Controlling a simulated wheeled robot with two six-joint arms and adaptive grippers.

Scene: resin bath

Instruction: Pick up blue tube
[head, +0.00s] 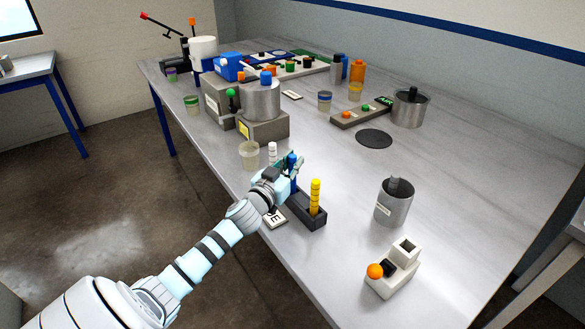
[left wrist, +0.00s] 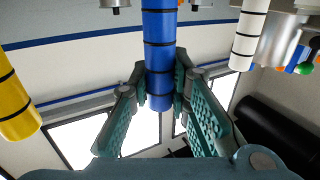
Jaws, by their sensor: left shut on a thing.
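The blue tube (left wrist: 160,60) has dark rings and stands between the fingers of my left gripper (left wrist: 160,90) in the left wrist view. In the head view only a small part of the blue tube (head: 292,160) shows, at my left gripper (head: 290,172). My left gripper is shut on it, near one end of the tube. In the head view the tube is at the dark rack (head: 310,222); the gripper hides whether its lower end is still inside the rack. My right gripper is in neither view.
A yellow tube (head: 315,196) stands in the rack, close on the right of my gripper. A white tube (head: 272,152) is just behind it. A beaker (head: 249,155) is to the left, a metal cup (head: 393,203) to the right.

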